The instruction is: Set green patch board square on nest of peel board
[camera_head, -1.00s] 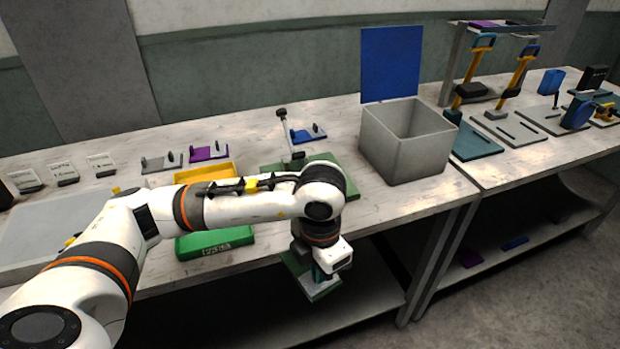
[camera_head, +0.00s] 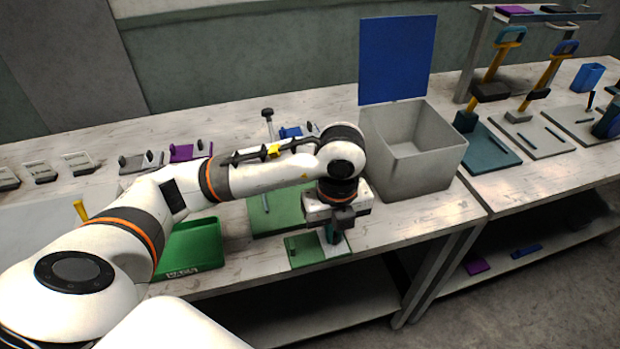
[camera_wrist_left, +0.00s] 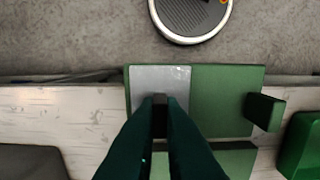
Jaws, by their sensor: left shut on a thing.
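The green patch board (camera_head: 303,251), with a pale grey panel on one half, is held by my left gripper (camera_head: 332,235) at the table's front edge. In the left wrist view the board (camera_wrist_left: 222,98) lies below the gripper (camera_wrist_left: 160,103), whose fingers are shut over the grey panel. What they grip is hidden behind them. My right gripper is not in view.
A green tray (camera_head: 195,246) stands left of the peel board. An open grey bin (camera_head: 420,165) with a blue panel (camera_head: 397,58) stands to the right. Small grey and purple fixtures (camera_head: 190,151) stand behind my arm. Free table lies right of my gripper.

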